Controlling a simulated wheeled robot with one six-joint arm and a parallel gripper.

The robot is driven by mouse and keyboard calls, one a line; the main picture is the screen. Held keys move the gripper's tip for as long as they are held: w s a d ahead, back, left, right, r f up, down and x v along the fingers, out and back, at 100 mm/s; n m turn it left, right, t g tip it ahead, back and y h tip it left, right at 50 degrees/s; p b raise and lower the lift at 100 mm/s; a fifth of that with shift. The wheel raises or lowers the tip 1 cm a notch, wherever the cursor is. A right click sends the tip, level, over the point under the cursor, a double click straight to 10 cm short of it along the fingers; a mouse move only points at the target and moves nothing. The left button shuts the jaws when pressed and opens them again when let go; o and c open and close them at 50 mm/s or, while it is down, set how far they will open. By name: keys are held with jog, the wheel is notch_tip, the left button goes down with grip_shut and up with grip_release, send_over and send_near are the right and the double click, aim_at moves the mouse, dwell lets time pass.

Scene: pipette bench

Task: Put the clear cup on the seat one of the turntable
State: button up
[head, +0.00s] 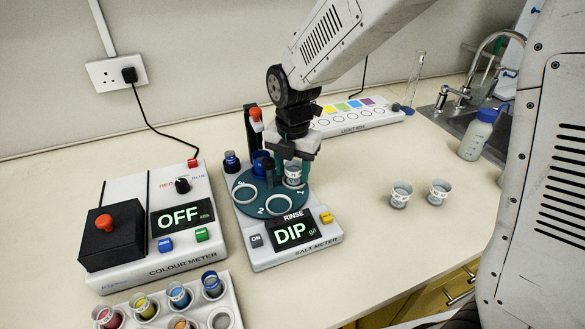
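A clear cup (293,177) with a pale band stands upright at the seat marked 1 of the teal turntable (278,202), on the salt meter. My gripper (293,160) is directly above and around the cup's top, pointing down. Its fingers partly hide the rim, and I cannot tell whether they press on the cup. I also cannot tell whether the cup rests fully in the seat. The seat marked 2 and another ring seat to the left look empty. The salt meter's display reads DIP.
Two more clear cups (401,194) (439,192) stand on the bench to the right. A colour meter (140,262) reading OFF is at left, with a rack (238,312) of coloured cups in front. A light box (385,122), white bottle (478,135) and sink lie behind. A dark post (251,130) stands behind the turntable.

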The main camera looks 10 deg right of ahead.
jog(key=shift+s+d+f, duration=0.3)
jog(key=shift+s+f, duration=0.05)
jog(key=shift+f, duration=0.1)
jog(key=shift+r, duration=0.1)
jog(key=shift+w+r, duration=0.1)
jog(key=shift+r, duration=0.25)
notch_tip(320, 180, up, 12)
jog(key=shift+r, duration=0.2)
jog(key=s+d+m, duration=0.5)
jog(key=s+m, duration=0.3)
jog(key=m, duration=0.1)
jog(key=s+d+r+m, duration=0.1)
jog(key=s+d+m, duration=0.4)
jog(key=s+m, duration=0.3)
jog(key=s+d+m+t, duration=0.1)
jog(key=s+d+m, duration=0.5)
jog(key=m, duration=0.6)
jog(key=s, duration=0.2)
jog(key=shift+s+r, duration=0.25)
jog(key=shift+s, duration=0.05)
